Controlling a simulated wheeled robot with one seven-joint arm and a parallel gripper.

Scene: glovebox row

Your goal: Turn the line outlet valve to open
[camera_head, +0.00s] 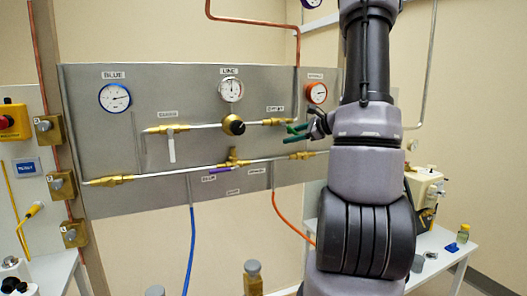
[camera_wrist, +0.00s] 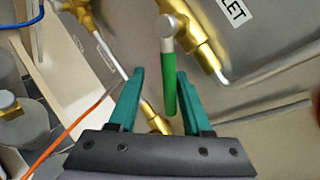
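The line outlet valve is a brass body (camera_wrist: 205,58) on the grey panel, beside a label whose visible letters read "LET". Its green handle (camera_wrist: 169,82) hangs from a silver pivot and lies at an angle to the brass body in the wrist view. My gripper (camera_wrist: 160,73) has teal fingers, spread apart on either side of the handle. Gaps show on both sides, so the fingers do not appear to grip it. In the head view my gripper (camera_head: 291,134) is at the panel's right part, just right of the brass outlet valve (camera_head: 272,121); the handle is hard to separate from the fingers there.
The panel (camera_head: 150,90) carries a blue gauge (camera_head: 115,98), a line gauge (camera_head: 230,89) and an orange gauge (camera_head: 316,92). A brass regulator (camera_head: 234,125) is left of the outlet valve. A white handle (camera_head: 171,146) and a purple handle (camera_head: 220,170) are nearby. An orange hose (camera_head: 292,222) hangs below.

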